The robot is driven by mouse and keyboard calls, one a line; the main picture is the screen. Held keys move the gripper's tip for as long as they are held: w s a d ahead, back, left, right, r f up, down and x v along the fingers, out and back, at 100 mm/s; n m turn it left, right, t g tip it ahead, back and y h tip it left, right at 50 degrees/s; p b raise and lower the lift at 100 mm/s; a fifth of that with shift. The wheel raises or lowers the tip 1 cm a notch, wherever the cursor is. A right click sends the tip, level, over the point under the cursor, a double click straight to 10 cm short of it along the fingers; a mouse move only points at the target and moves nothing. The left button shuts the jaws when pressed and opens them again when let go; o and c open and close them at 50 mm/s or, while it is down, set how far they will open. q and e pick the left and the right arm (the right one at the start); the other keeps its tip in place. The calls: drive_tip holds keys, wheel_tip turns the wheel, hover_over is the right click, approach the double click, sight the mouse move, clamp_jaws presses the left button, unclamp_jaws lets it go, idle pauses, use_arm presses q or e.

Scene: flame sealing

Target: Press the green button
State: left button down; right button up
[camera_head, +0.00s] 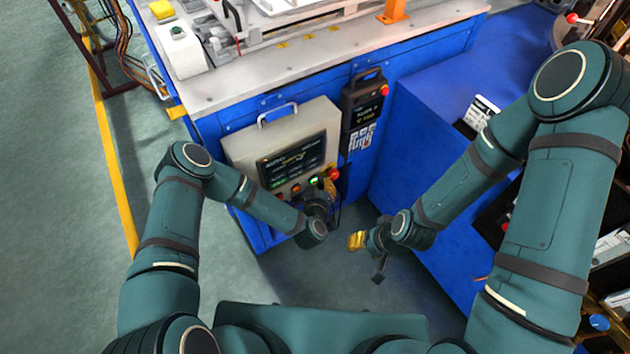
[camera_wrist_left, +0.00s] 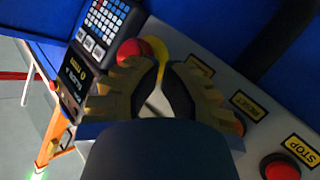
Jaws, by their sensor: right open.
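The green button (camera_head: 314,181) glows in the row of buttons along the lower edge of the beige control panel (camera_head: 240,148) in the head view. My left gripper (camera_head: 321,203) is just below and in front of this row, with its fingers close to the buttons. In the left wrist view the left gripper (camera_wrist_left: 159,72) has its fingertips together over the panel, with nothing seen between them. The green button is not visible there. I cannot tell whether the gripper touches it. My right gripper (camera_head: 367,256) is open and empty, low to the right of the panel.
A red knob (camera_head: 333,174) sits right of the green button and beside the left fingers in the wrist view (camera_wrist_left: 134,50). The wrist view also shows a red STOP button (camera_wrist_left: 281,168) and a RESET label (camera_wrist_left: 249,105). A handheld pendant (camera_head: 362,108) hangs right of the panel.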

use_arm(q)
drive_tip(key=shift+s+d, duration=0.5)
drive_tip(key=shift+s, duration=0.2)
drive_tip(key=shift+s+d+p, duration=0.4)
drive_tip(key=shift+s+d, duration=0.35)
drive_tip(key=shift+s, duration=0.3)
drive_tip(key=shift+s+d+p, duration=0.4)
drive_tip(key=shift+s+d, duration=0.35)
drive_tip(key=shift+s, duration=0.25)
drive_tip(key=s+a+r+m+g+h, duration=0.1)
drive_tip(key=s+a+r+g, duration=0.3)
drive_tip(key=s+a+g, duration=0.2)
drive_tip(key=s+a+r+m+g+h, duration=0.1)
drive_tip(key=s+a+r+g, duration=0.3)
drive_tip(key=s, duration=0.6)
drive_tip(key=a+g, duration=0.2)
drive_tip(key=shift+s+a+r+g, duration=0.2)
drive_tip(key=shift+s+g, duration=0.1)
drive_tip(key=shift+g, duration=0.1)
